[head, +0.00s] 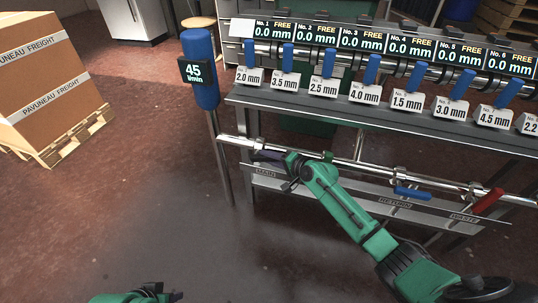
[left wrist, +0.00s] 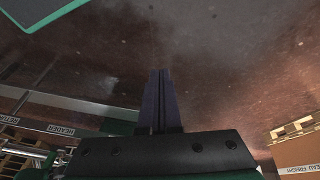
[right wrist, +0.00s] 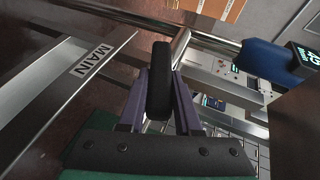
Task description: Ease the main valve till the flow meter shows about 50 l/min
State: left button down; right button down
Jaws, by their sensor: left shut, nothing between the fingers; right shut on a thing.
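The flow meter (head: 197,72) is a blue cylinder on a post at the left end of the filler, and its display reads 45 l/min. In the right wrist view, my right gripper (right wrist: 160,85) is shut on a black handle, the main valve's lever (right wrist: 159,65), beside a plate marked MAIN (right wrist: 91,60). In the head view, the right gripper (head: 268,155) is at the left end of the chrome pipe and hides most of that lever. My left gripper (head: 176,296) is low at the bottom edge, empty; its fingers are together in the left wrist view (left wrist: 160,100).
Blue handles (head: 287,58) and thickness tags line the bench above, under displays reading FREE and 0.0 mm. A blue RETURN lever (head: 412,193) and a red WASTE lever (head: 487,202) sit further right on the pipe. A carton (head: 45,75) stands on a pallet at left.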

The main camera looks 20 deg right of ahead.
jog(key=c, duration=0.6)
grip_release()
pick_arm(q)
notch_tip(320, 180, up, 3)
jog(key=s+a+g+p, duration=0.1)
jog(key=s+a, duration=0.1)
jog(key=shift+n+g+y, duration=0.3)
jog(key=shift+g+y, duration=0.1)
jog(key=shift+y, duration=0.2)
jog(key=f, duration=0.2)
jog(key=f+p, duration=0.1)
jog(key=a+f+p, duration=0.1)
jog(key=f, duration=0.1)
jog(key=shift+w+f, duration=0.3)
pick_arm(e)
jog(key=v, duration=1.4)
jog(key=shift+s, duration=0.25)
jog(key=shift+d, duration=0.15)
